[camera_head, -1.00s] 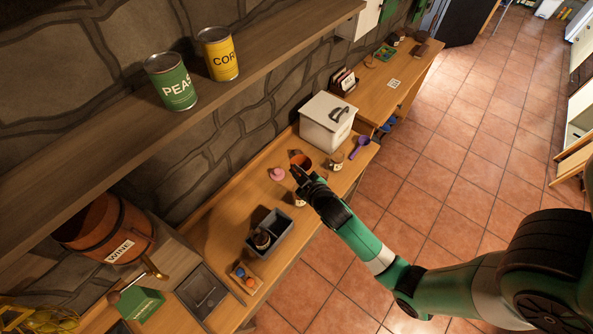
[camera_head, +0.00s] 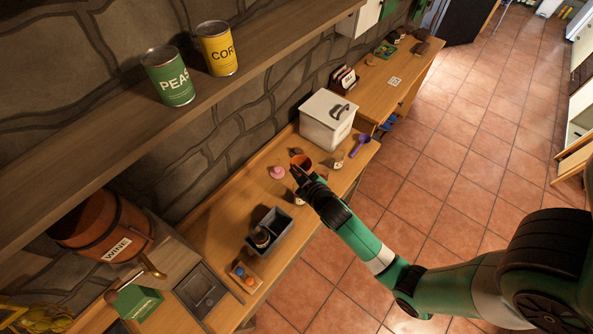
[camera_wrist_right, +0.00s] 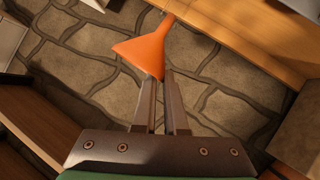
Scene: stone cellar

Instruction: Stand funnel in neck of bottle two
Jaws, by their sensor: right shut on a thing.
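An orange funnel (camera_wrist_right: 145,48) is pinched between the fingertips of my right gripper (camera_wrist_right: 162,80), its wide mouth towards the left of the right wrist view and its narrow end towards the upper right. In the head view the funnel (camera_head: 300,161) shows as a small orange shape at the tip of my right gripper (camera_head: 298,173), over the wooden bench. A small pale bottle-like thing (camera_head: 299,200) is partly hidden below the gripper, and another (camera_head: 337,160) stands to its right. I cannot tell which is bottle two. My left gripper is out of view.
A grey divided crate (camera_head: 284,239) holds a dark bottle (camera_head: 261,238). A pink object (camera_head: 277,172) lies left of the gripper, a purple scoop (camera_head: 359,146) right. A white lidded box (camera_head: 325,124) stands behind. A shelf (camera_head: 120,130) with cans overhangs at upper left.

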